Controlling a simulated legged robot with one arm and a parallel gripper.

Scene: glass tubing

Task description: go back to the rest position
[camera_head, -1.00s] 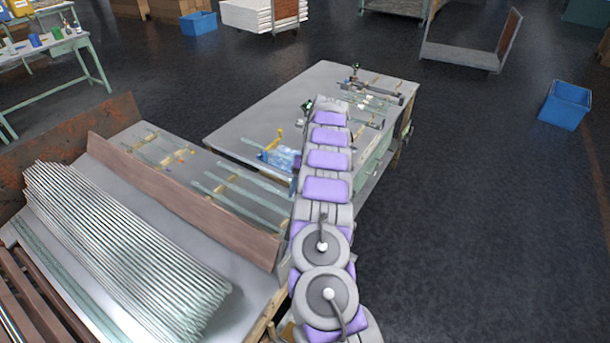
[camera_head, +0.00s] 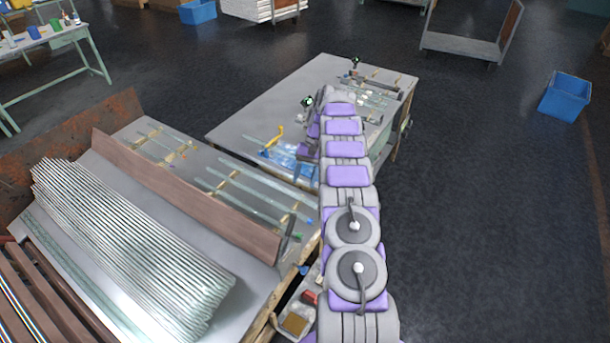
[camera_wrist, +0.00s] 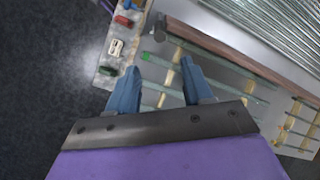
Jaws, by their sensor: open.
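My gripper (camera_wrist: 158,88) shows in the wrist view with its two blue fingers spread apart. Nothing is between the fingertips except the view of the bench below. My purple and grey arm stretches up the middle of the head view, over the near side of the far table (camera_head: 305,85). Glass tubes (camera_head: 240,190) lie on wooden strips on the near bench; tubes and strips (camera_wrist: 175,68) also show below the gripper in the wrist view.
A large stack of glass tubes (camera_head: 130,245) lies left of a brown board (camera_head: 185,195). A blue bin (camera_head: 566,95) stands on the right floor, which is mostly clear.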

